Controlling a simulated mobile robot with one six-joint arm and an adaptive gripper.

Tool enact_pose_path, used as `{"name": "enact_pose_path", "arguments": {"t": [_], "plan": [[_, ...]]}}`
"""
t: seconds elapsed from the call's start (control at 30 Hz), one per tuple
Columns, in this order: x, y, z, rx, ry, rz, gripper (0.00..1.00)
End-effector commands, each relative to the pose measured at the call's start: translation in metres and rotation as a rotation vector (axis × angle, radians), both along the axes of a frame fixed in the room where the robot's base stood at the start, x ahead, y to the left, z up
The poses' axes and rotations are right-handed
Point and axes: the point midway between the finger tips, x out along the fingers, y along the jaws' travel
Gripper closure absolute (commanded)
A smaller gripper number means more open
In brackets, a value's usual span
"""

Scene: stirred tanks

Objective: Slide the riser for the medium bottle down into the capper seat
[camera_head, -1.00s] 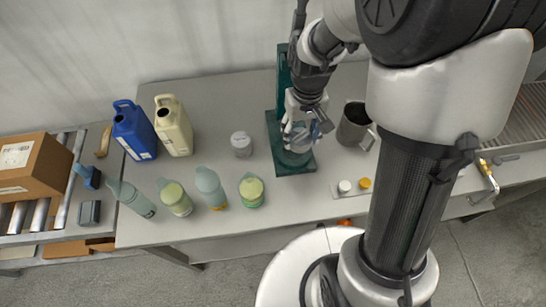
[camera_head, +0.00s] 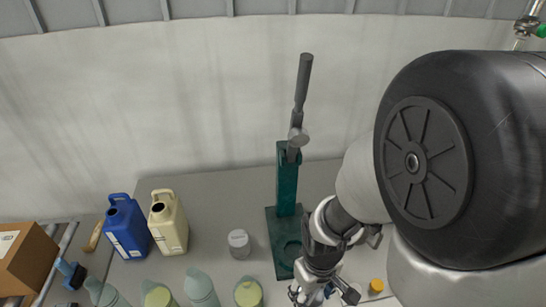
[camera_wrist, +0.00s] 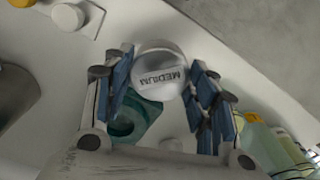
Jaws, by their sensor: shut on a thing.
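The riser is a short pale grey cylinder marked MEDIUM (camera_wrist: 160,72). My gripper (camera_wrist: 158,84) is shut on it, with blue finger pads at its sides. In the head view my gripper (camera_head: 315,292) is at the bottom edge, in front of and right of the capper; the riser cannot be made out there. The green capper (camera_head: 287,182) stands upright with a grey lever on top. Its seat (camera_head: 291,247) is a round opening in the base and looks empty. In the wrist view the teal seat ring (camera_wrist: 134,122) shows beyond the riser, partly covered by it and the fingers.
A grey-white cylinder (camera_head: 238,243) stands left of the capper. A blue jug (camera_head: 127,230) and a cream jug (camera_head: 168,224) stand farther left. Several capped bottles line the front edge. A yellow cap (camera_head: 376,286) lies at the right. The table behind the cylinder is clear.

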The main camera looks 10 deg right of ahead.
Motion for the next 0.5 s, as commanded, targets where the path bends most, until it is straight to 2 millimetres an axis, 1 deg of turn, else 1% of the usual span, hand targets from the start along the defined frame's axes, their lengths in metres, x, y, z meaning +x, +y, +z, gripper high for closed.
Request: {"name": "enact_pose_path", "arguments": {"t": [0.03, 0.17, 0.2, 0.37, 0.5], "plan": [[-0.001, 0.0, 0.006, 0.0, 0.006, 0.0, 0.8], [0.001, 0.0, 0.005, 0.0, 0.006, 0.0, 0.8], [0.016, 0.0, 0.0, 0.0, -0.004, 0.0, 0.8], [0.055, 0.0, -0.004, 0.0, -0.003, -0.001, 0.8], [0.092, 0.0, -0.004, 0.0, -0.002, -0.001, 0.8]]}}
